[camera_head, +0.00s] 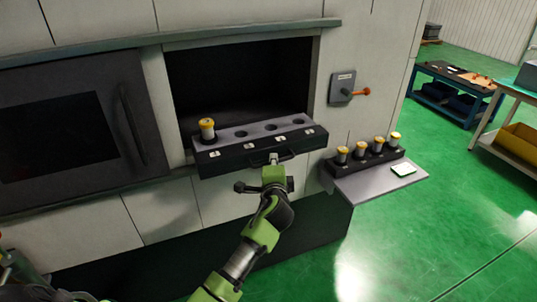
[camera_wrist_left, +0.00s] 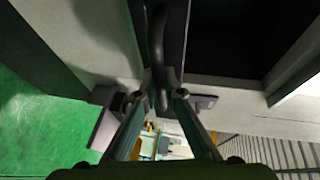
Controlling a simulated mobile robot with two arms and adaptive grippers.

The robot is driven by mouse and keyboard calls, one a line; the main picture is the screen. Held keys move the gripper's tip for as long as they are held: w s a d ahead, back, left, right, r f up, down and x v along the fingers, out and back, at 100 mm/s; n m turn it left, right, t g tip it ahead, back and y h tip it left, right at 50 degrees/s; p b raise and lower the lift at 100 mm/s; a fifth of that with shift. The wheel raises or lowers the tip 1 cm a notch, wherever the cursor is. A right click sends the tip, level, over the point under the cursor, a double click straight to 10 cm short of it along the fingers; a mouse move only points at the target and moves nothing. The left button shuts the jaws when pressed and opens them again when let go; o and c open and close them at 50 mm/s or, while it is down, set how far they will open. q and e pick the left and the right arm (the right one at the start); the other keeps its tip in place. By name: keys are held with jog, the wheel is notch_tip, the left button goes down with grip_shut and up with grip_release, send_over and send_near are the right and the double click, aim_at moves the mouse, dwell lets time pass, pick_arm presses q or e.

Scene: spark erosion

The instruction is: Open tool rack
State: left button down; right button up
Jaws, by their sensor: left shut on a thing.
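The tool rack (camera_head: 235,160) is a dark drawer that sticks out of a recess in the machine front. One yellow-capped tool (camera_head: 207,129) stands in its leftmost hole, and the other holes look empty. A dark handle (camera_head: 286,156) is on its front. My left gripper (camera_head: 274,161) reaches up from below and is shut on this handle. In the left wrist view, the curved handle (camera_wrist_left: 157,40) runs down between the two fingertips of my left gripper (camera_wrist_left: 157,97). The fingers hide part of the handle. My right gripper is in neither view.
A dark closed door (camera_head: 70,120) with a bar handle is left of the recess (camera_head: 240,85). A switch box (camera_head: 342,87) with an orange-tipped lever is to the right. Below it, a grey shelf (camera_head: 375,185) holds several yellow-capped tools.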

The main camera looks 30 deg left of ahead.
pick_arm(q)
jog(key=shift+s+d, duration=1.8)
jog(key=shift+d, duration=0.3)
jog(key=c, duration=2.1)
grip_release()
jog(key=shift+c, duration=0.2)
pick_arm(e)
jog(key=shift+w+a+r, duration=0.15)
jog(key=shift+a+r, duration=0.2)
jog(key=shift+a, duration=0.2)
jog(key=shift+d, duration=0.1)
pick_arm(q)
jog(key=v, duration=1.2)
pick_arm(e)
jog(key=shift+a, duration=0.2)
pick_arm(q)
jog(key=shift+a, duration=0.1)
